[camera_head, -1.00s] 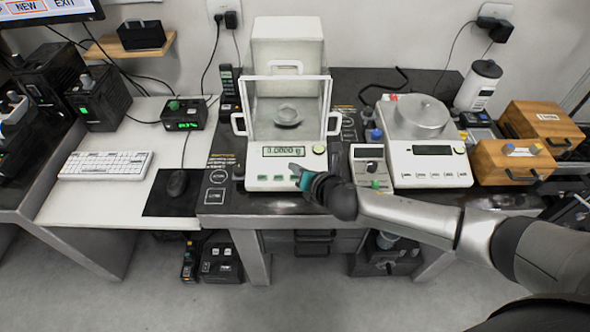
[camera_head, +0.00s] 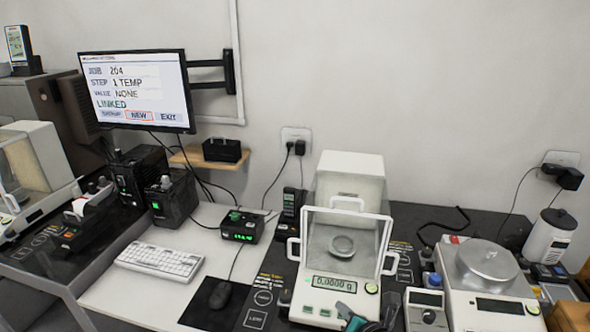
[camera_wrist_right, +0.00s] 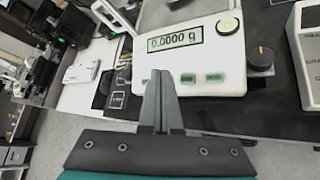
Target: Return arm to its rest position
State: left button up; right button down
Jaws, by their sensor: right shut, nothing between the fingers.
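My right gripper (camera_head: 349,314) is at the bottom edge of the head view, in front of the analytical balance (camera_head: 328,285). In the right wrist view the gripper's fingers (camera_wrist_right: 162,98) are together with nothing between them. They point at the front panel of the balance (camera_wrist_right: 212,70), near its green buttons; whether they touch it I cannot tell. The balance display (camera_head: 335,283) reads 0.0000 g, and a small round pan shows behind its clear shield. Most of my right arm is below the head view. My left gripper is not in view.
A monitor (camera_head: 137,92) on the wall shows a job screen. The keyboard (camera_head: 160,261) and mouse (camera_head: 221,294) lie left of the balance. A second balance (camera_head: 485,302) with a round silver pan stands to the right, with a small meter (camera_head: 427,310) between them.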

jog(key=s+a+r+m+g+h, duration=0.15)
jog(key=s+a+m, duration=0.25)
jog(key=s+m, duration=0.7)
jog(key=s+d+r+m+g, duration=0.1)
jog(key=s+d+m+g, duration=0.2)
jog(key=s+m, duration=0.55)
jog(key=s+d+m+g, duration=0.3)
jog(key=s+m+g, duration=0.1)
jog(key=s+m, duration=0.4)
notch_tip(320, 180, down, 27)
jog(key=s+g+b, duration=0.1)
jog(key=s+b, duration=0.1)
jog(key=b, duration=0.3)
jog(key=s+d+f+g+b, duration=0.1)
jog(key=s+d+f+b, duration=0.2)
jog(key=s+f, duration=1.2)
notch_tip(320, 180, down, 3)
jog(key=shift+r+m+h+b, duration=0.2)
jog(key=shift+m+h+b, duration=0.15)
jog(key=shift+h+b, duration=0.15)
